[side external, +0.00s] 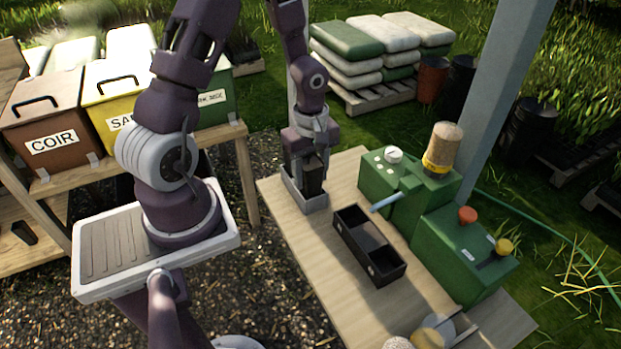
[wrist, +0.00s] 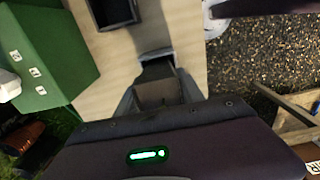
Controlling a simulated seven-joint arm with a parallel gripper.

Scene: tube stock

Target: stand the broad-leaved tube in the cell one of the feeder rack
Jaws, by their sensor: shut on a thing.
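My gripper (side external: 311,165) points down at the far end of the wooden bench and is shut on a dark tube (side external: 313,182). The tube is low, within or just above a small grey open-topped holder (side external: 317,205); I cannot tell whether it touches the bottom. In the wrist view the gripper (wrist: 155,92) hides most of the tube, and I cannot make out its leaves. The feeder rack (side external: 389,273) is a black tray with two open cells, standing on the bench nearer the camera. Both cells look empty. Part of the rack (wrist: 121,27) shows at the wrist view's top.
A green machine (side external: 462,258) with coloured knobs and a capped hopper (side external: 443,145) stands beside the rack on the right. A light blue bar (side external: 386,203) reaches from it toward the rack. The bench (side external: 285,212) is bare between the holder and rack.

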